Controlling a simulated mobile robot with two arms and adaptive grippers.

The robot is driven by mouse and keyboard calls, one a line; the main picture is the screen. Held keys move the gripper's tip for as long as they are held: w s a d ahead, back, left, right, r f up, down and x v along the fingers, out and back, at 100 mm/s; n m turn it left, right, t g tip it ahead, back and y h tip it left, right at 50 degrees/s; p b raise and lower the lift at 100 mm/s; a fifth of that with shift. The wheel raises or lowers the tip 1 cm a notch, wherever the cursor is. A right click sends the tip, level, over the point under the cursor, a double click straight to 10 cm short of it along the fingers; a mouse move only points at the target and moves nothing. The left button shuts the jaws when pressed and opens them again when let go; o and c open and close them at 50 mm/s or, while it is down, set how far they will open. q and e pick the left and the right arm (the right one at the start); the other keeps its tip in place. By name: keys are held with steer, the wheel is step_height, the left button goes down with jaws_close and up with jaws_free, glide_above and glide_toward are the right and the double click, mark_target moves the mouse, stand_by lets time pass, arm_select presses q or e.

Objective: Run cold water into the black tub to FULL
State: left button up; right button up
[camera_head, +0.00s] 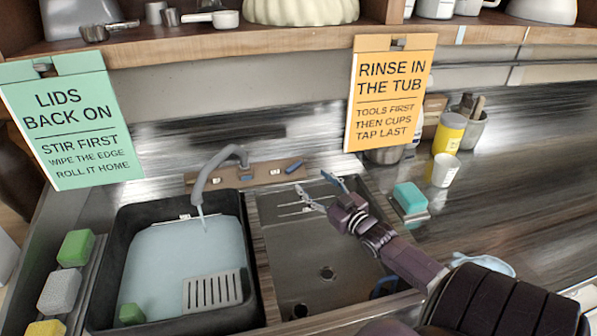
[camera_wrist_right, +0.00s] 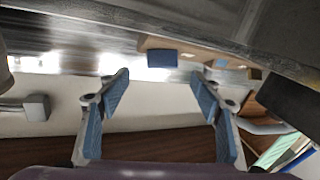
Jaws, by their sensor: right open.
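The black tub (camera_head: 116,262) stands in the left sink in the head view. Pale blue water (camera_head: 165,255) covers much of its inside, below the rim. The grey tap (camera_head: 207,172) arches over the tub, and a thin stream appears to fall from its spout. A blue lever (camera_head: 294,166) sits on the wooden strip behind the sinks; a blue block shows on the strip in the wrist view (camera_wrist_right: 162,58). My right gripper (camera_head: 318,187) is open and empty above the right basin, in front of the blue lever and apart from it. My left gripper is not in view.
A slotted pale plate (camera_head: 212,291) and a green block (camera_head: 131,314) are in the tub. The right basin (camera_head: 325,255) looks empty. Sponges (camera_head: 76,248) line the left edge. A teal sponge (camera_head: 410,197), white cup (camera_head: 445,170) and yellow container (camera_head: 449,133) stand right. Signs hang from the shelf above.

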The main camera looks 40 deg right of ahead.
mark_target(295, 168)
steer(key=shift+n, duration=0.5)
steer(key=shift+w+d, duration=0.2)
steer(key=shift+w, duration=1.75)
steer(key=shift+w+d, duration=0.2)
steer(key=shift+w, duration=1.75)
steer(key=shift+c, duration=0.5)
steer(key=c, duration=1)
steer(key=shift+a+p, duration=0.1)
steer(key=shift+p, duration=0.2)
